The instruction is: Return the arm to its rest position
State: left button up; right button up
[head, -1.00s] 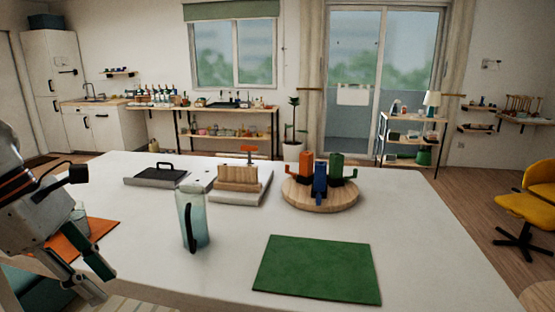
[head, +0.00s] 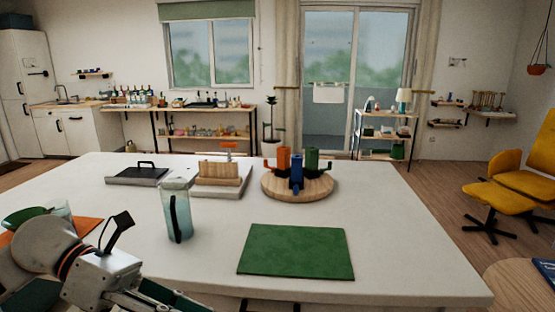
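My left arm comes in at the lower left, and its gripper (head: 165,299) is low by the table's front edge. It points right, and its fingertips run toward the bottom edge of the picture, so its opening is unclear. I see nothing held in it. The white table (head: 400,240) lies beyond and beside it. Behind the arm, an orange mat (head: 88,228) and a clear glass (head: 60,209) are partly hidden. My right gripper is not in view.
A clear pitcher (head: 176,212) stands right of the arm. A green mat (head: 296,252) lies at the front. A round wooden board (head: 297,188) carries orange, blue and green mugs. A green bowl-like thing (head: 22,217) is at far left. The table's right side is clear.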

pick_arm(q)
jog(key=w+d+n+t+h, duration=0.4)
jog(key=w+n+t+h, duration=0.3)
jog(key=n, duration=0.6)
jog(key=w+a+f+n+t+y, duration=0.2)
jog(key=f+n+t+y, duration=0.2)
jog(key=f+n+t, duration=0.3)
jog(key=w+a+f+n+t+y, duration=0.25)
jog(key=f+n+t, duration=0.25)
jog(key=n, duration=0.4)
jog(key=s+a+f+n+g+y, duration=0.1)
jog(key=s+a+f+n+y, duration=0.1)
jog(key=f+n+y, duration=0.45)
jog(key=s+a+f+n+y, duration=0.2)
jog(key=a+f+n, duration=0.1)
jog(key=f, duration=0.7)
jog(key=s+a+f+n+g+y, duration=0.1)
jog(key=s+f+n+g+y, duration=0.2)
jog(key=s+f, duration=0.9)
notch_tip(320, 180, down, 4)
jog(key=n+g, duration=0.2)
jog(key=n, duration=0.1)
jog(key=shift+s, duration=0.2)
jog(key=shift+r, duration=0.1)
